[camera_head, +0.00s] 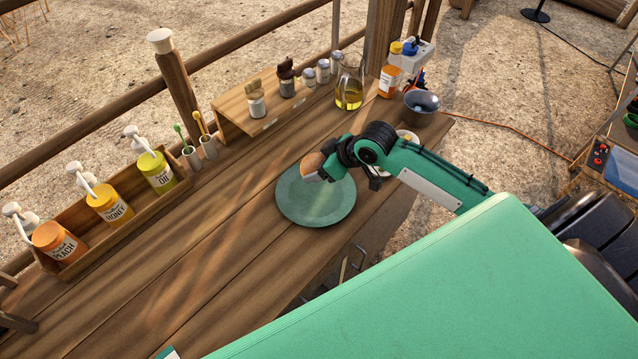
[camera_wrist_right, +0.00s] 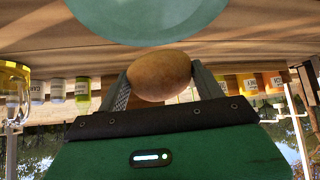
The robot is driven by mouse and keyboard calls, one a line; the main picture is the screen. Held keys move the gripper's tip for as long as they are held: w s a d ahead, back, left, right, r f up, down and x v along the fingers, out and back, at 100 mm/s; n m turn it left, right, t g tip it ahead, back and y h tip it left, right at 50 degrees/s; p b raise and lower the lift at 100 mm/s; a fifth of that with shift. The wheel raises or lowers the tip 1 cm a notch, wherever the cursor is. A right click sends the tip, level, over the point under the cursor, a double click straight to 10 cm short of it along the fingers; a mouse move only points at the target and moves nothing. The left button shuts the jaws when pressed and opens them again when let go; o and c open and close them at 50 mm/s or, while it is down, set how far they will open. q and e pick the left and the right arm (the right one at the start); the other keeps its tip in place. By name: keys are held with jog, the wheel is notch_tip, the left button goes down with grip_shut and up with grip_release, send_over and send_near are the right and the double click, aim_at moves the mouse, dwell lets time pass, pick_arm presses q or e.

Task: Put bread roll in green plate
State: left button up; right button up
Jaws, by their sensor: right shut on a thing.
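The bread roll (camera_head: 312,163) is brown and rounded. It is held between the fingers of my right gripper (camera_head: 322,170), which is shut on it. In the right wrist view the roll (camera_wrist_right: 160,75) sits between the two fingertips. The green plate (camera_head: 316,212) lies on the wooden table. In the head view the roll and gripper overlap the plate's far edge. The right wrist view shows the plate (camera_wrist_right: 146,30) apart from the roll. My left gripper is not in view.
A wooden rack with pump bottles (camera_head: 108,202) stands at the left. A small shelf with shakers (camera_head: 257,103), an oil jug (camera_head: 349,90) and a grey bowl (camera_head: 420,108) stand at the back. A small light dish (camera_head: 407,136) is partly hidden behind my right arm. The table left of the plate is clear.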

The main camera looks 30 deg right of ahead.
notch_tip(320, 180, down, 9)
jog(key=shift+r+p, duration=0.1)
jog(key=shift+p, duration=0.55)
jog(key=shift+f, duration=0.4)
jog(key=shift+f, duration=0.1)
jog(key=o, duration=1)
jog(key=shift+c, duration=0.2)
